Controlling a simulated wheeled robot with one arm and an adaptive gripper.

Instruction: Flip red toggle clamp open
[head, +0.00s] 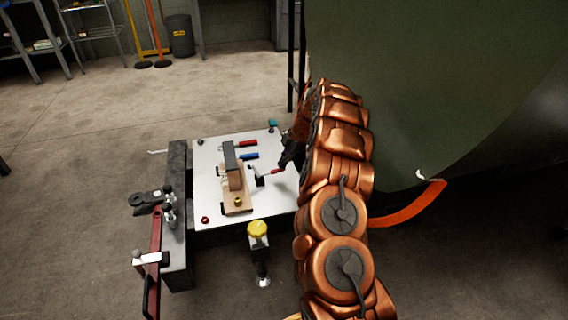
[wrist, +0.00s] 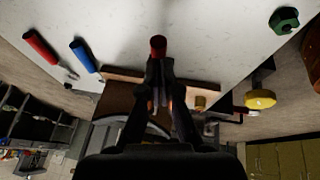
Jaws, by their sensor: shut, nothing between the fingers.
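A toggle clamp with a red handle (head: 278,171) sits on the white table top (head: 210,160), right of a wooden block. In the wrist view the red handle end (wrist: 158,46) shows just beyond my fingertips. My gripper (head: 287,163) is over the right part of the table, close to this handle. In the wrist view its fingers (wrist: 159,72) are together with nothing held between them. They hide most of the clamp, so I cannot tell whether they touch it. The handle appears low and slanted in the head view.
Red (head: 247,143) and blue (head: 249,156) handled tools lie behind the clamp. A wooden block (head: 238,205) with a dark grey bar stands to its left. A yellow knob (head: 258,229) rises at the front edge. A large green curved panel (head: 420,80) fills the right side.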

